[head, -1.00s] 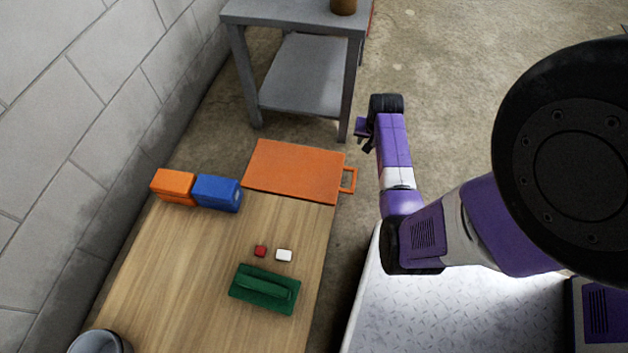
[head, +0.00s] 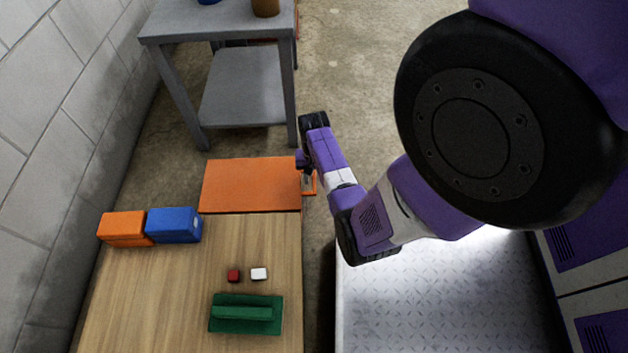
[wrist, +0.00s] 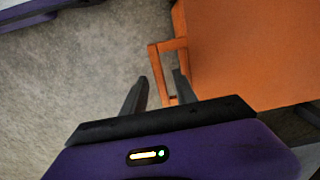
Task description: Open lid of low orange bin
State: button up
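The low orange bin shows its flat orange lid (head: 250,184) beyond the far end of the wooden bench, and the lid looks shut. A loop handle (head: 310,184) sticks out from the lid's right edge. It also shows in the wrist view (wrist: 154,62). My gripper (head: 306,172) is at this handle, partly hiding it. In the wrist view my gripper (wrist: 161,77) is open, with its two dark fingers apart on either side of the handle's outer bar. I cannot tell whether a finger touches it.
A grey table (head: 215,22) stands behind the bin. Concrete floor right of it is clear.

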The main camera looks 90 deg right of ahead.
jog(key=shift+f, duration=0.1)
jog(key=shift+c, duration=0.4)
grip_shut()
dwell(1.1)
